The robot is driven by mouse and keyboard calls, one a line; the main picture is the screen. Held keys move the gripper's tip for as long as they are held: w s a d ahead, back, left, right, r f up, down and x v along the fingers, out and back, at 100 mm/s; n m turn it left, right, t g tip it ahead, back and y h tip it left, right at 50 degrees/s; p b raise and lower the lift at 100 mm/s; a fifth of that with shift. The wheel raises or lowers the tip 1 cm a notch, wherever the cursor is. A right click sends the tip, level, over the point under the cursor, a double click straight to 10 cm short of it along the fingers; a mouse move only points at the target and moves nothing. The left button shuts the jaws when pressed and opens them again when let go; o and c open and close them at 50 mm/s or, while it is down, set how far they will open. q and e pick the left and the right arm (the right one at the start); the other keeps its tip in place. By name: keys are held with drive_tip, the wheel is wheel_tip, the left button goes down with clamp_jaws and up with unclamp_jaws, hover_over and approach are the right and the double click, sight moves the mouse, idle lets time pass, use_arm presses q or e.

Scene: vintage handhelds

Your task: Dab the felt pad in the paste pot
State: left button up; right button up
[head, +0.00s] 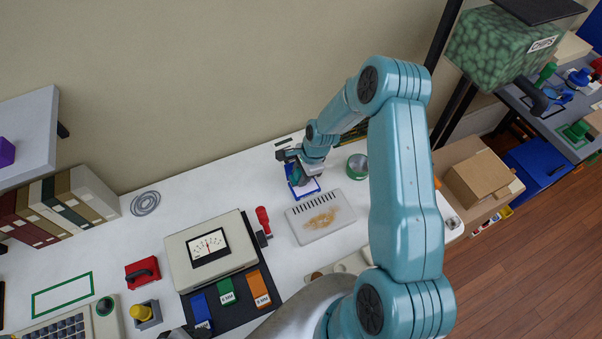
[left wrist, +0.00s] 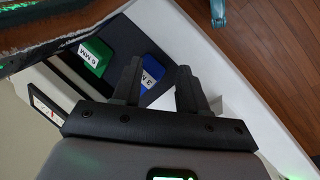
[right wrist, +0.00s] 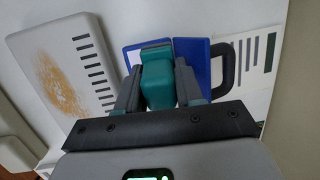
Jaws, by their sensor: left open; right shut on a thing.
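My right gripper (head: 297,170) is at the back of the white table. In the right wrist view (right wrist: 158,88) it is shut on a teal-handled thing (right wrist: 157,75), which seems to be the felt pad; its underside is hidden. The held thing is over a flat blue tray (right wrist: 201,54); I cannot tell whether it touches it. A round green pot (head: 357,165), likely the paste pot, stands just right of my right gripper in the head view. My left gripper (left wrist: 157,78) is open and empty, near a green block (left wrist: 96,57) and a blue block (left wrist: 147,66).
A pale slotted plate with a rusty stain (head: 322,216) lies in front of my right gripper. A red-handled tool (head: 263,220) and a meter box (head: 207,250) are to its left. My right arm crosses the table's right side.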

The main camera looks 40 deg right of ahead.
sight(297, 169)
use_arm(q)
drive_tip(key=shift+f+b, duration=0.55)
use_arm(e)
drive_tip(key=shift+f, duration=0.55)
use_arm(q)
drive_tip(key=shift+s+a+f+b, duration=0.1)
drive_tip(key=shift+f+b, duration=0.4)
drive_tip(key=shift+b, duration=0.05)
use_arm(e)
drive_tip(key=shift+s+a+f, duration=0.1)
drive_tip(key=shift+s+f, duration=0.1)
drive_tip(key=shift+f, duration=0.25)
idle(0.4)
use_arm(q)
drive_tip(key=shift+r, duration=0.1)
use_arm(e)
drive_tip(key=shift+r, duration=0.15)
